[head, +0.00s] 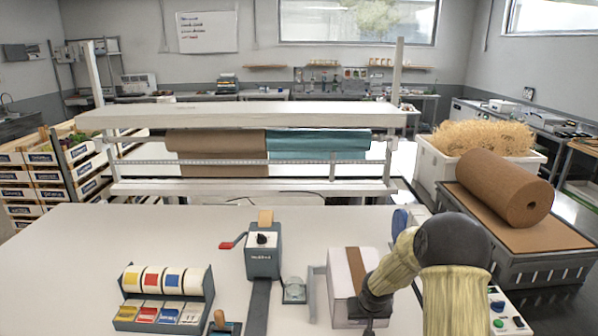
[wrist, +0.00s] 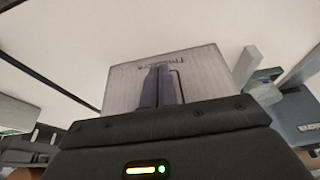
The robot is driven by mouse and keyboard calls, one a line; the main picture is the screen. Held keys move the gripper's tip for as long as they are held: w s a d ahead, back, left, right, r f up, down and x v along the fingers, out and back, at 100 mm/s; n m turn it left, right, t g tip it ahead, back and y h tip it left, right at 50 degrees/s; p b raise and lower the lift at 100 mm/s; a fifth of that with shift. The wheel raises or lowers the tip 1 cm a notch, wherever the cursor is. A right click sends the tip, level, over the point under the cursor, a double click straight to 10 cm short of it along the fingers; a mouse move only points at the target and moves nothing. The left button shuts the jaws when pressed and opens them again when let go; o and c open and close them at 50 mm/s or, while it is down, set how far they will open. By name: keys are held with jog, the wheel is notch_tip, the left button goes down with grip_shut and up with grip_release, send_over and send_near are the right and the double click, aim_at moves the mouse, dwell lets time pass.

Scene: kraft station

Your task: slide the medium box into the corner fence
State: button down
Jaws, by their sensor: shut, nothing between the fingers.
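The medium box (head: 342,288) is pale with a brown strip along its top, and stands on the white table at the front, partly hidden by my arm. In the wrist view its light side with upside-down print (wrist: 204,72) faces my gripper. The corner fence (head: 312,292) is a light grey angle just left of the box; a pale bar of it seems to show in the wrist view (wrist: 246,66). My gripper (wrist: 159,70) is shut and empty, its fingers in front of the box's side. Whether they touch it I cannot tell.
A grey tape dispenser with a red crank (head: 262,258) stands left of the fence, with a small glass-like dish (head: 294,290) between. A rack of coloured rolls (head: 165,298) is further left. A control panel with buttons (head: 505,312) is at right. The table's back left is clear.

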aim_at(343, 321)
jog(key=shift+w, duration=0.25)
jog(key=shift+s+a+b, duration=0.15)
jog(key=shift+a+b, duration=0.3)
jog(key=shift+a, duration=0.25)
jog(key=shift+a, duration=0.65)
jog(key=shift+w+a+r+b, duration=0.1)
jog(key=shift+w+a+b, duration=0.1)
jog(key=shift+a+b, duration=0.4)
dwell(0.5)
jog(key=shift+w+a+r, duration=0.1)
jog(key=shift+a+r, duration=0.05)
jog(key=shift+a, duration=0.05)
jog(key=shift+a, duration=0.3)
jog(key=shift+a+b, duration=0.3)
jog(key=shift+s+a+b, duration=0.2)
jog(key=shift+a+b, duration=0.2)
jog(key=shift+a, duration=0.35)
jog(key=shift+s+a+b, duration=0.2)
jog(key=shift+a+b, duration=0.2)
jog(key=shift+a, duration=0.35)
dwell(0.9)
